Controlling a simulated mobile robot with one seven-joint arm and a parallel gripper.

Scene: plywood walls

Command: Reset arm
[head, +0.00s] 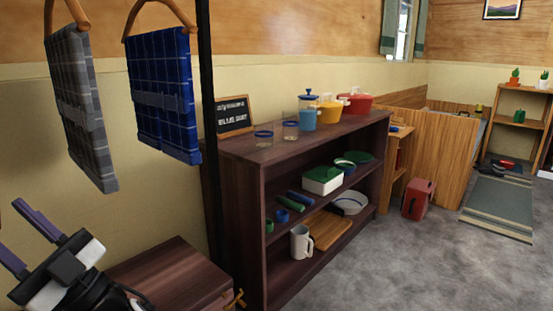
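My gripper (40,236) is at the lower left of the head view. It has a white and black body and two purple fingers pointing up and to the left. The fingers are spread apart with nothing between them. It is in front of the yellow wall, left of a low dark wooden cabinet (175,275) and below the hanging cloths. Part of my arm below it is cut off by the frame edge.
A grey cloth (75,110) and a blue plaid cloth (163,95) hang above, near a black post (207,110). A dark shelf (254,180) holds jars, pots, containers and a white mug (301,242). A red box (418,199) stands beyond. Grey floor (400,265) is clear at right.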

